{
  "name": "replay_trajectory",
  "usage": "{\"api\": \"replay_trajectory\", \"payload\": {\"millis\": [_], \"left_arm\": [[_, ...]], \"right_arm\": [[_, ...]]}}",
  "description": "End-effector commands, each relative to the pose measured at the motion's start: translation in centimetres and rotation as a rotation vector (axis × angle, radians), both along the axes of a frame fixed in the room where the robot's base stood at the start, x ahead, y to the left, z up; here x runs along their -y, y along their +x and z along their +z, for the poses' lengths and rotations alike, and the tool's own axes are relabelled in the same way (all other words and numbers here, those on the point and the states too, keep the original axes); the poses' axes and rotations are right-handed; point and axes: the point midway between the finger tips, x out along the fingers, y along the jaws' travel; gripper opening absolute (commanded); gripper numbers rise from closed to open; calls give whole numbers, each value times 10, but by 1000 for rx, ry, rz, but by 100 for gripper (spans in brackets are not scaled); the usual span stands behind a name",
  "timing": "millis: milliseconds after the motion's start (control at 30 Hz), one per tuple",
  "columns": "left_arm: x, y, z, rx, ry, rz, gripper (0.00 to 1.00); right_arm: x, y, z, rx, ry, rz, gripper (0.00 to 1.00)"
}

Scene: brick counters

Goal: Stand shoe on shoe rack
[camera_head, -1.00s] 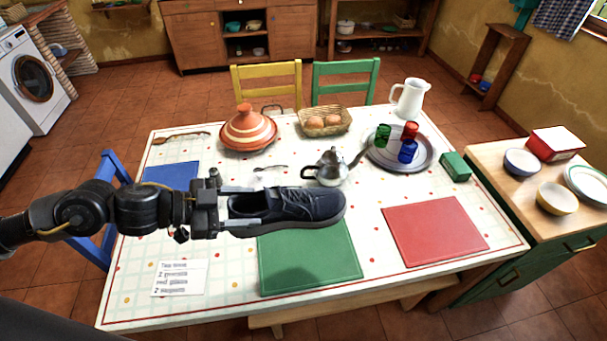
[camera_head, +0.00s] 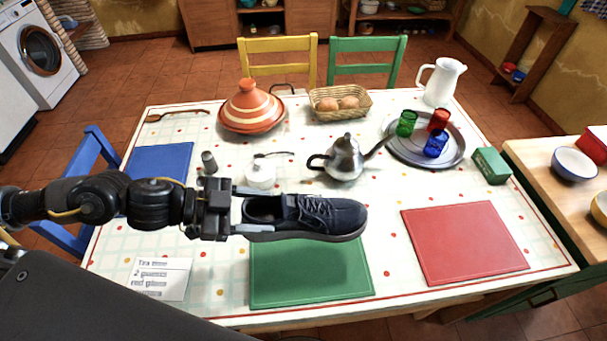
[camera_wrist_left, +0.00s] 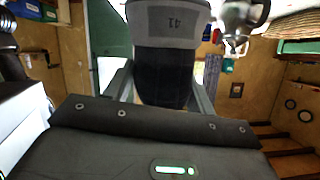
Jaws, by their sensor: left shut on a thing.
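A dark navy lace-up shoe (camera_head: 318,216) is held level above the table, its toe to the right. My left gripper (camera_head: 240,212) comes in from the left and is shut on the shoe's heel end. No shoe rack can be made out for sure. My right gripper is not in view.
Below the shoe lies a green placemat (camera_head: 310,275); a red placemat (camera_head: 465,243) is to the right. A teapot (camera_head: 345,160), tagine (camera_head: 251,108), egg basket (camera_head: 340,103), tray (camera_head: 455,155) and white jug (camera_head: 441,82) stand behind. Two chairs stand beyond.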

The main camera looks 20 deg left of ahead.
Motion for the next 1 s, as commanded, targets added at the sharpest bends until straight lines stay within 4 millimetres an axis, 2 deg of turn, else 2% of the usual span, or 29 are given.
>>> {"api": "replay_trajectory", "payload": {"millis": [167,333,400,567,600,800,1000], "left_arm": [[-4,5,-7,5,0,4,26],[-13,21,-21,9,2,4,26],[-22,36,-17,0,2,9,26],[-41,72,-34,1,1,5,26],[-46,81,-38,1,1,5,26],[-60,106,-76,0,-1,1,26],[-67,117,-92,2,0,0,26]], "right_arm": [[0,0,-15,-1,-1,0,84],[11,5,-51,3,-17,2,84],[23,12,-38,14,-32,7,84],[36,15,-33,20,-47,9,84],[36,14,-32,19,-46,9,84],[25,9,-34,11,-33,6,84],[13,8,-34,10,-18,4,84]]}}
